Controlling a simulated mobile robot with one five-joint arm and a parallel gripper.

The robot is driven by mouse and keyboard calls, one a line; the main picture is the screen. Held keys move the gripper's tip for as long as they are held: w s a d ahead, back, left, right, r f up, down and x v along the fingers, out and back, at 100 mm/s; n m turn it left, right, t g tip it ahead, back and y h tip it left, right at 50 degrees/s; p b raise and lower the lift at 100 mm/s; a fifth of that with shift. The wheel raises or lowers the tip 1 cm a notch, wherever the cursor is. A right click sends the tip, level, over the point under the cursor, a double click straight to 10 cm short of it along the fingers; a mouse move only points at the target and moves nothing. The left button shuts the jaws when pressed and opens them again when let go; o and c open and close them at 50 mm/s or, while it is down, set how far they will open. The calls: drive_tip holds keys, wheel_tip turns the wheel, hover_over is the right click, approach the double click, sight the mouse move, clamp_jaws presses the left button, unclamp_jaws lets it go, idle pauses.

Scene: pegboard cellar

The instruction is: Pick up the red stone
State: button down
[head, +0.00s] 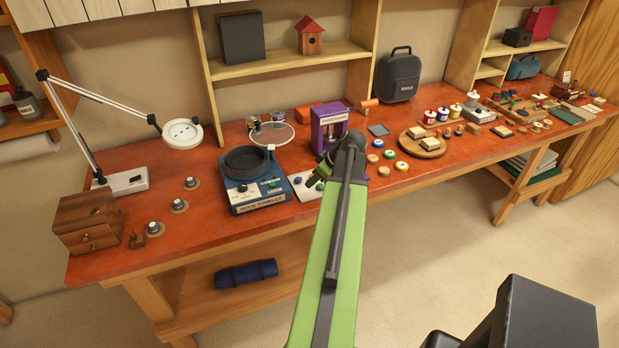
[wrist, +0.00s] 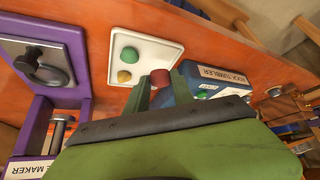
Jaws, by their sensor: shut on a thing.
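The red stone (wrist: 160,77) is between the tips of my gripper (wrist: 158,88) in the wrist view, and the two fingers are shut on it. A white tray (wrist: 153,48) lies just beyond the stone. A green stone (wrist: 129,54) and a yellow stone (wrist: 124,76) lie in the tray. In the head view my gripper (head: 325,168) is over the bench beside the white tray (head: 304,190); the red stone is hidden there. I cannot tell how far the stone is above the tray or bench.
The blue rock tumbler (head: 258,195) stands left of the tray, with a dark round drum on it. A purple frame-shaped machine (head: 329,115) stands behind my gripper. A round wooden board (head: 422,147) and several small pots are to the right. A magnifier lamp (head: 182,133) stands at left.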

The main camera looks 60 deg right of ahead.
drive_tip(key=s+d+r+p, duration=0.1)
drive_tip(key=s+r+p, duration=0.3)
drive_tip(key=s, duration=0.5)
drive_tip(key=shift+v, duration=0.85)
